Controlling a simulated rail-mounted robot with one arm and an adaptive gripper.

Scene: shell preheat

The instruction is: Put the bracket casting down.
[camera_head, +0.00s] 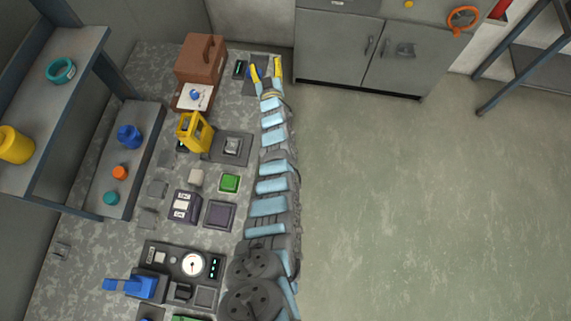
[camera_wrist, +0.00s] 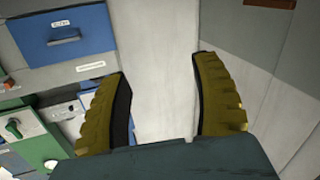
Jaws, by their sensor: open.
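My gripper (camera_head: 267,72) is at the far end of the bench, near its right edge, with yellow fingers spread apart. In the wrist view my gripper (camera_wrist: 163,110) is open, with only a pale wall between its fingers. A small grey metal piece (camera_head: 232,145) sits on a dark square plate (camera_head: 217,157), nearer than my gripper and to its left. It may be the bracket casting, but I cannot tell for sure. It is apart from my fingers and does not show in the wrist view.
A brown case (camera_head: 200,58) and a yellow frame (camera_head: 194,131) stand left of my gripper. A green block (camera_head: 229,183), a dark box (camera_head: 185,207) and a gauge panel (camera_head: 170,259) are nearer. Shelves (camera_head: 130,165) line the left. The floor (camera_head: 420,210) at right is clear.

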